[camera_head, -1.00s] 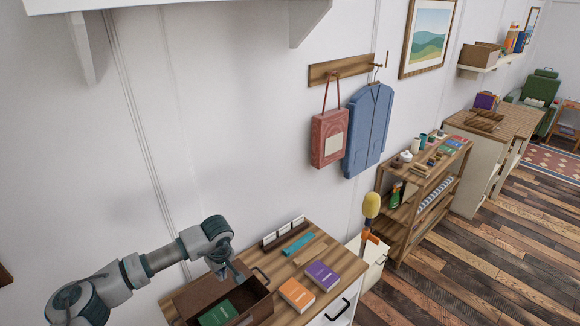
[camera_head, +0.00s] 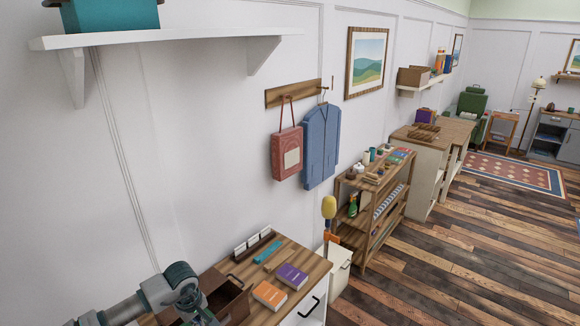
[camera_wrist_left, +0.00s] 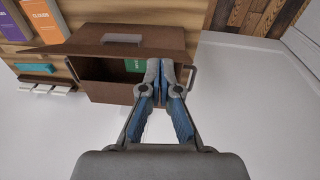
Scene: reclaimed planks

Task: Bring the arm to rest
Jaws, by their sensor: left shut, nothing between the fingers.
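My left arm (camera_head: 130,305) comes in from the bottom left in the head view, with its wrist over the wooden cabinet top. My left gripper shows in the left wrist view (camera_wrist_left: 166,68), with its fingertips together and nothing between them. Its tips are in front of a brown open box (camera_wrist_left: 95,50), which also shows in the head view (camera_head: 232,304). A green book (camera_wrist_left: 135,65) lies partly visible inside the box. In the head view the gripper fingers are mostly hidden at the bottom edge. My right gripper is not in view.
An orange book (camera_head: 269,294), a purple book (camera_head: 291,276) and a teal item (camera_head: 268,252) lie on the cabinet top (camera_head: 310,268). A white wall shelf (camera_head: 180,36) juts out above. A red bag (camera_head: 286,153) and blue garment (camera_head: 321,145) hang on the wall. Open floor lies right.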

